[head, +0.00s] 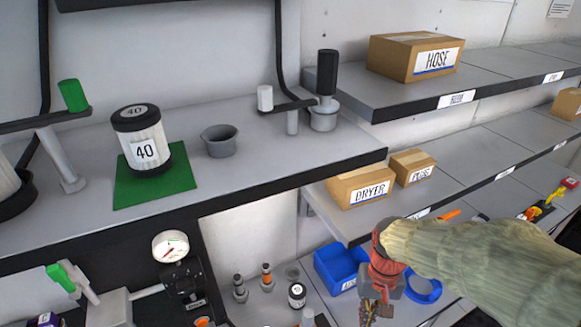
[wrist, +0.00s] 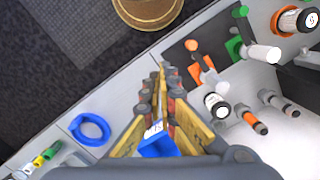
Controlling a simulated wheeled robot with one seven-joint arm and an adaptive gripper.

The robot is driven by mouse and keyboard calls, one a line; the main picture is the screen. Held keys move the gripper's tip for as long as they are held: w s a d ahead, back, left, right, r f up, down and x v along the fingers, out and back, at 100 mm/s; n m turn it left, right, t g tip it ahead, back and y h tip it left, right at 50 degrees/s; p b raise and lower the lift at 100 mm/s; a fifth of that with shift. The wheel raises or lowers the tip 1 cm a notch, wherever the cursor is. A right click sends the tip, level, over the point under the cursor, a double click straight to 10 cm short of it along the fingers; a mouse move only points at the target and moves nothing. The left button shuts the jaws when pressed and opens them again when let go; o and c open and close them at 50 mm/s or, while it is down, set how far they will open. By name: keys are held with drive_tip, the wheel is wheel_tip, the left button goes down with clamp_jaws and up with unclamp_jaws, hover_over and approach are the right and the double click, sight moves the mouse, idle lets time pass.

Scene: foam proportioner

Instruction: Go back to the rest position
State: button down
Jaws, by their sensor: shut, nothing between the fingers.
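My gripper (head: 375,312) hangs at the lower right of the head view, at the end of my sleeved arm, in front of the lower shelves. In the wrist view my gripper (wrist: 160,80) points away from the camera with its yellow and dark fingers together. It is shut and holds nothing. In the wrist view a blue bin (wrist: 157,145) shows partly behind the fingers, with part of its label visible. The same blue bin (head: 338,262) stands on the lowest surface in the head view, just left of my gripper.
A counter (head: 290,165) bears a canister marked 40 (head: 145,150) on a green mat (head: 125,192) and a grey cup (head: 219,141). Cartons marked HOSE (head: 415,57), DRYER (head: 360,187) and PLUGS (head: 411,167) sit on shelves. A blue ring (wrist: 90,130) and a round tan container (wrist: 147,10) show in the wrist view.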

drive_tip(key=s+r+n+t+b, duration=0.1)
drive_tip(key=s+r+t+b, duration=0.5)
drive_tip(key=r+b, duration=0.2)
drive_tip(key=shift+s+d+r+t, duration=0.25)
drive_tip(key=shift+s+r+t, duration=0.15)
drive_tip(key=shift+r, duration=0.1)
idle(0.4)
